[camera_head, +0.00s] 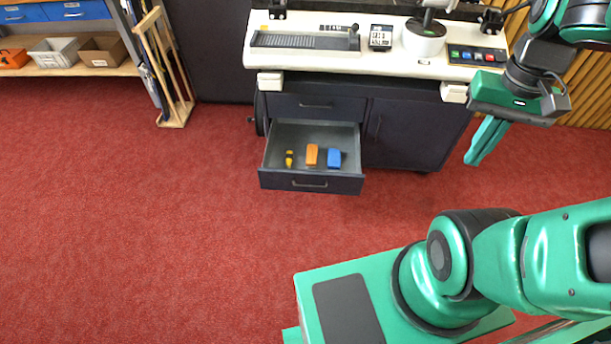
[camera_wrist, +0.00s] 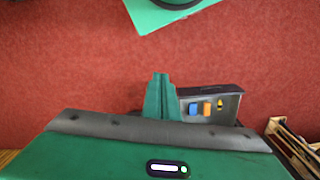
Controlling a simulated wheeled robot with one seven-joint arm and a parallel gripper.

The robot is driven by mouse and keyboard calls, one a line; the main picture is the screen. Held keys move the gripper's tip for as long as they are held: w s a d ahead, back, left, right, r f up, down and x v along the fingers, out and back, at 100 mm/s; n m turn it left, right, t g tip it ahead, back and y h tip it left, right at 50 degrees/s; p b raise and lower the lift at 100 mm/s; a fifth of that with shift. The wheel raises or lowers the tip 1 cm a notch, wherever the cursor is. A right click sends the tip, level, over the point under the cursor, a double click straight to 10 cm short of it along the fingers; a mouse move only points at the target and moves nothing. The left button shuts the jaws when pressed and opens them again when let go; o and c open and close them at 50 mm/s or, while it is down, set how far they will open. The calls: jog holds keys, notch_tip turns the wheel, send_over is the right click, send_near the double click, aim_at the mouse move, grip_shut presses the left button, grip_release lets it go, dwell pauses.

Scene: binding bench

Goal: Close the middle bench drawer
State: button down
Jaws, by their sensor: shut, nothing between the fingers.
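The open bench drawer (camera_head: 311,181) is pulled out of the dark cabinet under the bench, below a shut drawer (camera_head: 300,107). It has a bar handle on its front and holds an orange item (camera_head: 312,155), a blue item (camera_head: 334,158) and a small yellow item (camera_head: 289,158). My gripper (camera_head: 478,150) is to the right of the drawer, in front of the cabinet's right side, with its fingers together and empty. In the wrist view the fingertips (camera_wrist: 161,77) point over the red floor, and the drawer (camera_wrist: 228,91) shows just beyond them to the right.
The bench top (camera_head: 350,72) carries a grey tray-like device, a white round device and a button panel (camera_head: 478,55). A cabinet door (camera_head: 408,135) is right of the drawer. A wooden rack (camera_head: 176,110) and shelf with bins (camera_head: 55,58) stand left. The red floor before the drawer is clear.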

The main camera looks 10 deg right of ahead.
jog(key=w+a+f+n+t, duration=0.1)
jog(key=w+a+f+n, duration=0.1)
jog(key=w+f+n, duration=0.5)
jog(key=w+a+f+t, duration=0.15)
jog(key=w+f, duration=0.35)
jog(key=w, duration=0.7)
jog(key=w+a+f+n+t, duration=0.1)
jog(key=w+a+f+n, duration=0.25)
jog(key=w+f, duration=0.4)
jog(key=n+t+y, duration=0.2)
jog(key=n+t, duration=0.2)
jog(key=n, duration=0.5)
send_near(294, 177)
notch_tip(294, 177, down, 3)
jog(key=s+a, duration=0.1)
jog(key=a, duration=0.1)
jog(key=w, duration=0.1)
jog(key=w+d, duration=0.1)
jog(key=shift+w+d+f, duration=0.15)
jog(key=shift+w+f, duration=0.05)
jog(key=shift+w, duration=0.2)
jog(key=shift+w+d, duration=0.15)
jog(key=shift+w, duration=0.3)
